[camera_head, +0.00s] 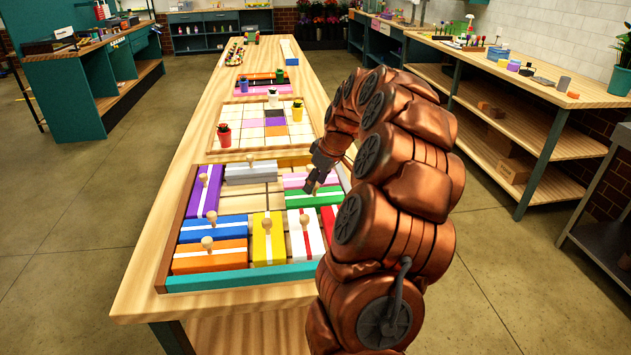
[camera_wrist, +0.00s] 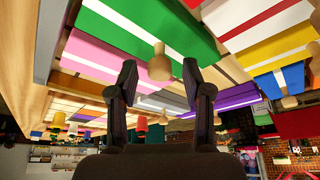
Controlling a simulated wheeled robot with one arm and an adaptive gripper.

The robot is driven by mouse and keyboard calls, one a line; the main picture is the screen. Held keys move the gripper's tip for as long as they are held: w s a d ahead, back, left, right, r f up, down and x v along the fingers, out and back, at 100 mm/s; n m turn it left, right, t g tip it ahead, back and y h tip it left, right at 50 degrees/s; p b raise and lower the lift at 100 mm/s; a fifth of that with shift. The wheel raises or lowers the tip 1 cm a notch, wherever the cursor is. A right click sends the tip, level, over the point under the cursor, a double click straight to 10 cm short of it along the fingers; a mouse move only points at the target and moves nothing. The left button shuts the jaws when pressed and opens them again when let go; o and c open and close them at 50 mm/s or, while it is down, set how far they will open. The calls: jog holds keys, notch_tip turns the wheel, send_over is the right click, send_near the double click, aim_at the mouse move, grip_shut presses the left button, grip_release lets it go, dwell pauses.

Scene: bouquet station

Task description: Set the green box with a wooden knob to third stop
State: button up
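The green box (camera_head: 328,197) with a pale stripe lies at the right side of the sliding-box tray (camera_head: 240,278), partly hidden by my arm. In the wrist view the green box (camera_wrist: 135,28) fills the upper left, and a wooden knob (camera_wrist: 160,66) stands at its edge. My gripper (camera_head: 316,184) is low over this box. In the wrist view my gripper (camera_wrist: 160,72) has its two fingers apart, with the knob between their tips and a gap on each side. I cannot tell whether the fingers reach down around it. Stop marks are not readable.
Purple (camera_head: 206,190), grey (camera_head: 251,172), blue (camera_head: 212,229), orange (camera_head: 210,257), yellow (camera_head: 268,240) and white-and-red (camera_head: 305,235) boxes crowd the tray. A pink box (camera_head: 297,181) lies just behind the green one. Bare tray floor shows near the middle. A grid board (camera_head: 240,110) with small pots stands beyond.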

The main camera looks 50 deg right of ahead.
grip_shut()
dwell(0.3)
